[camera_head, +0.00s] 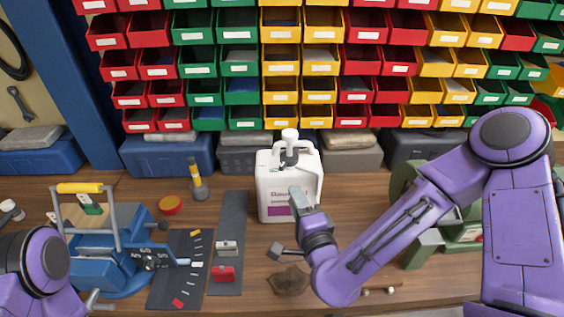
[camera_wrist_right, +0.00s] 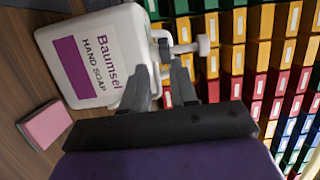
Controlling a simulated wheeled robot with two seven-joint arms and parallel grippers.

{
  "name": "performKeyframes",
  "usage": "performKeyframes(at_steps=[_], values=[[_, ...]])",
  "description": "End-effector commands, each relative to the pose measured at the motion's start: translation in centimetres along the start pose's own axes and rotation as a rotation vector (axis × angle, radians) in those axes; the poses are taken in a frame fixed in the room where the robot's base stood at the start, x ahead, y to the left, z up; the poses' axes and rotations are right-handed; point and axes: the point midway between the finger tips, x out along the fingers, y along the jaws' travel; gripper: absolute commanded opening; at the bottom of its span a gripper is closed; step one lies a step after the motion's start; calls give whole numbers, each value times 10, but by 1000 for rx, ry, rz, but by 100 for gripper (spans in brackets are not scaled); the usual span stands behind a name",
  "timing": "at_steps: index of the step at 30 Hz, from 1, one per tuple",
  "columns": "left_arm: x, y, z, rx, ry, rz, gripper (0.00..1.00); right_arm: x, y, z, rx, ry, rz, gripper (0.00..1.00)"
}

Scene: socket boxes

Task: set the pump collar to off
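The pump is the white top of a soap bottle (camera_head: 277,205), a white jug labelled "Baumsel hand soap" that stands upright on the bench. Its pump head (camera_head: 290,134) rises from the neck and shows at the upper middle of the right wrist view (camera_wrist_right: 190,46). The collar at the pump's base is mostly hidden by my fingers, so its setting cannot be read. My right gripper (camera_head: 291,163) is at the neck, its two fingers (camera_wrist_right: 165,75) apart, one on each side of the collar area. Contact is unclear. Only my left arm shows at lower left; its gripper is out of view.
Rows of coloured bins (camera_head: 300,60) stand behind the bench. A blue machine (camera_head: 105,260), a dark mat (camera_head: 180,270) and a yellow-handled tool (camera_head: 197,180) are to the left. A green machine (camera_head: 425,245) stands behind my right arm. A pink block (camera_wrist_right: 45,124) lies beside the bottle.

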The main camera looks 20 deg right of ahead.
Motion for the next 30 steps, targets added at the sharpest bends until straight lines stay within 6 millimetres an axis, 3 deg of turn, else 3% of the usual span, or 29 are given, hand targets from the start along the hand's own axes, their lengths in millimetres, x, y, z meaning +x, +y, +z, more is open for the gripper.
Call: performKeyframes(at_steps=[5, 7, 15, 26, 29, 30], values=[[31, 2, 14, 1, -2, -2, 43, 21, 10, -8, 5, 18, -6, 28], [13, 0, 7, 1, -3, -2, 43, 37, -5, -11, 1, 22, 0, 28], [-7, -1, -2, 1, -1, -1, 43, 89, -3, -12, 0, 22, 0, 28], [-8, -1, -2, 1, -2, -1, 43, 100, 0, -11, 1, 18, 0, 28], [-8, -1, -2, 1, -2, -1, 43, 100, 0, -11, 1, 18, 0, 2], [-8, -1, -2, 1, -2, -1, 43, 100, 0, -11, 1, 18, 0, 0]])
